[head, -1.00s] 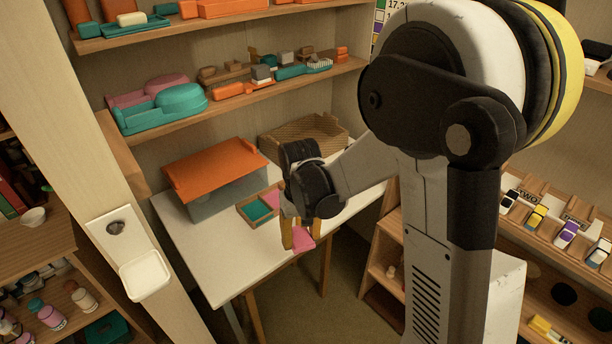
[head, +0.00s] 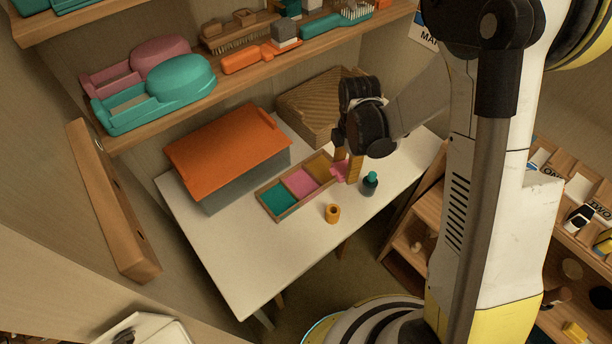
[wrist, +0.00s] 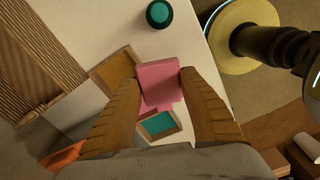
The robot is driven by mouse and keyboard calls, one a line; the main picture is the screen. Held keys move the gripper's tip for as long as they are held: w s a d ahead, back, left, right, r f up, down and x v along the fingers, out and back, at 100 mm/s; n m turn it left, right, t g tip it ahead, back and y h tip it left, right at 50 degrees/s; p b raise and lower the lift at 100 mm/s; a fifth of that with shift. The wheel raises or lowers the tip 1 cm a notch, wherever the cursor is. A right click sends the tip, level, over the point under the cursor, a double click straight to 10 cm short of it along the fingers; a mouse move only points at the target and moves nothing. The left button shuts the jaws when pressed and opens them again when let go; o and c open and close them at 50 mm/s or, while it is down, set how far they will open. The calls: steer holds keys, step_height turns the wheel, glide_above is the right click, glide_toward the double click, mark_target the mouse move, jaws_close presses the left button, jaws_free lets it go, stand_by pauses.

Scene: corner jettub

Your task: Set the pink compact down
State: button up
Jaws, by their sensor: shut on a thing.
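The pink compact (head: 338,172) is held between the yellow-brown fingers of my gripper (head: 347,170), at the right end of the sectioned tray. In the wrist view the compact (wrist: 158,84) shows as a pink block between the two fingertips (wrist: 160,78). It covers part of the tray behind it. Whether it touches the table or tray cannot be told. The wooden-rimmed tray (head: 284,214) has teal, pink and mustard sections and lies on the white table (head: 240,255).
A dark bottle with a teal cap (head: 370,182) stands just right of my gripper. A small orange-yellow cup (head: 332,213) stands nearer the front edge. An orange-lidded box (head: 228,150) and a woven basket (head: 312,105) are behind. The table's front left is clear.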

steer(key=n, duration=0.3)
steer(key=shift+w+a+f+n, duration=0.1)
steer(key=shift+a+f+n, duration=0.15)
steer(key=shift+a+n, duration=0.1)
steer(key=b, duration=0.3)
glide_above(303, 185)
step_height(303, 185, down, 7)
steer(key=shift+w, duration=0.1)
steer(key=shift+f+b, duration=0.95)
steer(key=shift+f, duration=1)
steer(key=shift+f, duration=0.15)
steer(key=o, duration=0.9)
steer(key=shift+f, duration=0.1)
steer(key=shift+o, duration=0.4)
